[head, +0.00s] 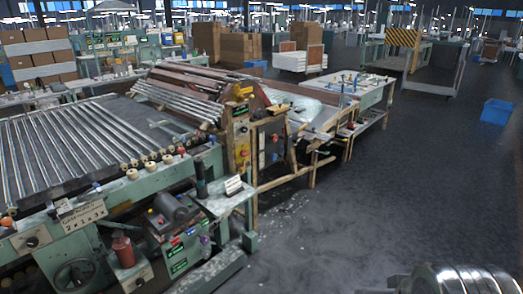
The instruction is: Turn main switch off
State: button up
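I cannot tell for sure which part is the main switch. A panel (242,141) with a yellow part and small coloured knobs stands on the end of the glass tubing machine, near the middle of the view. A grey plate with a black knob (32,242) is on the green machine's near side at the lower left. A green box (180,248) with labels and small controls stands at the lower middle. My gripper is not in view. A round metal part at the lower right seems to be part of my arm, apart from all these controls.
A handwheel (74,275) and a small shelf (228,198) stick out near the front. A long table (375,93) stands behind. Grey floor (400,190) is open at the right, with a blue crate (496,111) far off.

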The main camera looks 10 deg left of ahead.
aim_at(244, 153)
jog(key=i, duration=0.9)
jog(key=u, duration=0.4)
jog(key=i, duration=0.75)
jog(key=u, duration=0.9)
jog(key=i, duration=0.75)
jog(key=u, duration=0.5)
